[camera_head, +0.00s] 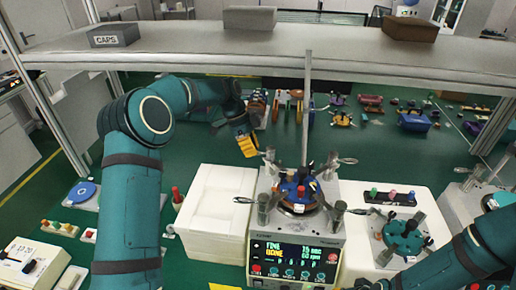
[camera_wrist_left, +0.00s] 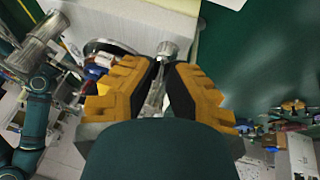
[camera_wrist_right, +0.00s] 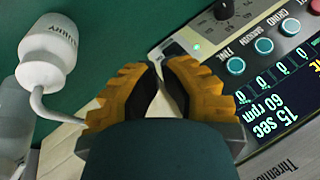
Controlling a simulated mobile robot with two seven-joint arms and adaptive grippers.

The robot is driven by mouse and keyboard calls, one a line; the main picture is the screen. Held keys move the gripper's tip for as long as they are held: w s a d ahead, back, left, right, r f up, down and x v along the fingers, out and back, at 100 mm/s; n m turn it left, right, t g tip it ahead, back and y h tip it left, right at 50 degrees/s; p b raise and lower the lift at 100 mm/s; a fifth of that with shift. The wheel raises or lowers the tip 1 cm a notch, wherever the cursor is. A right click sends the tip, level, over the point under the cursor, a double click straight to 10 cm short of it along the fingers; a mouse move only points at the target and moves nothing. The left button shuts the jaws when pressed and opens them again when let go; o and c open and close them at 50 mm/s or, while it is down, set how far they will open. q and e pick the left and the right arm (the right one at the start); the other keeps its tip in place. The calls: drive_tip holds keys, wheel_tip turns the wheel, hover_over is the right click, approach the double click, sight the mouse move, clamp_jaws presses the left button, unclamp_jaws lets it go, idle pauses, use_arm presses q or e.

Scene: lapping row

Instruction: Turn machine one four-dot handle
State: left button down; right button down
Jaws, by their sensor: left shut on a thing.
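Machine one (camera_head: 292,232) stands mid-picture in the head view, with a lit display and a round plate (camera_head: 297,190) on top ringed by several metal handles. My left gripper (camera_head: 247,146), with yellow fingers, is at the handle (camera_head: 268,160) at the plate's back left. In the left wrist view its fingers (camera_wrist_left: 168,72) are shut around a metal handle (camera_wrist_left: 157,88). I cannot make out dots on this handle. My right gripper (camera_wrist_right: 161,66) is shut and empty in the right wrist view, near the machine's display (camera_wrist_right: 275,118); it is out of the head view.
A white box (camera_head: 215,205) stands left of the machine, and another machine (camera_head: 402,250) with a teal plate stands on its right. A vertical pole (camera_head: 306,110) rises behind the plate. A grey shelf (camera_head: 300,45) crosses above. A white bottle (camera_wrist_right: 47,58) is beside my right gripper.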

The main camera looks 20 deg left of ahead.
use_arm(q)
drive_tip(key=shift+f, duration=0.2)
idle(0.3)
drive_tip(key=c, duration=1.2)
unclamp_jaws()
drive_tip(key=shift+o, duration=1.4)
drive_tip(key=shift+w, duration=0.2)
drive_tip(key=shift+r, duration=0.1)
drive_tip(key=v, duration=1.2)
